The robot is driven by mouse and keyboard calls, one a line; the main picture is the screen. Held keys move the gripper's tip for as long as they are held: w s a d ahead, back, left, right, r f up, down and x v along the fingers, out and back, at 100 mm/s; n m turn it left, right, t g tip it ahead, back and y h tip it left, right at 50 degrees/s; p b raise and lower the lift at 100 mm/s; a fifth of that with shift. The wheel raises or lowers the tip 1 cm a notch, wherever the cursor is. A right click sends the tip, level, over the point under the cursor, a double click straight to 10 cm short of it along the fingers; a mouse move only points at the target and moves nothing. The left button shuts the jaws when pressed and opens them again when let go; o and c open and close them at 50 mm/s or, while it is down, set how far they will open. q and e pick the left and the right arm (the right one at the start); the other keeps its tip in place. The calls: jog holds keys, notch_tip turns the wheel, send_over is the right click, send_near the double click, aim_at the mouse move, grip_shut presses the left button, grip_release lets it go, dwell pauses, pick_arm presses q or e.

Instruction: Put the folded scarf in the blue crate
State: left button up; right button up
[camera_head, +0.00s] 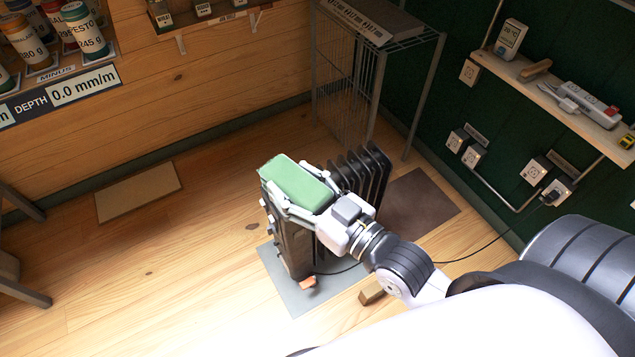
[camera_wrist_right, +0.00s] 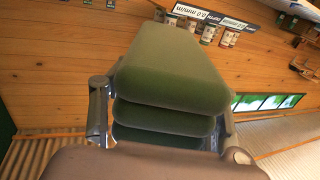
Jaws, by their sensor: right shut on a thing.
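The folded scarf (camera_head: 296,182) is a green, layered block in the head view. My right gripper (camera_head: 290,195) is shut on it, with one finger along each side. The scarf is above a dark ribbed radiator (camera_head: 372,178); I cannot tell whether it touches the radiator. In the right wrist view the scarf (camera_wrist_right: 172,75) fills the middle and shows stacked folds between the fingers. The blue crate is not in view. My left gripper is not in view.
The radiator stands on a grey mat (camera_head: 275,268). A wire rack (camera_head: 345,80) stands behind it. A wall shelf (camera_head: 560,100) with a power strip is at the right. A cable crosses the floor. Open wooden floor (camera_head: 150,260) lies at the left.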

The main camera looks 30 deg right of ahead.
jog(key=w+a+r+n+g+y, duration=0.1)
jog(key=a+n+g+y, duration=0.1)
jog(key=a, duration=0.1)
jog(key=w+a+r+n+g+y, duration=0.1)
jog(key=a+n+g+y, duration=0.1)
jog(key=a+y, duration=0.1)
jog(key=w+a+n+g+y, duration=0.2)
jog(key=a+y, duration=0.1)
jog(key=shift+w+r+n, duration=0.1)
jog(key=shift+r+n, duration=0.2)
jog(key=shift+r, duration=0.1)
jog(key=shift+w+a+r+n+g+y, duration=0.15)
jog(key=shift+w+a+n+g+y, duration=0.15)
jog(key=shift+a+n+g+y, duration=0.25)
jog(key=shift+w+a+r+n+g+y, duration=0.1)
jog(key=shift+w+a+n+g+y, duration=0.2)
jog(key=shift+a+g, duration=0.4)
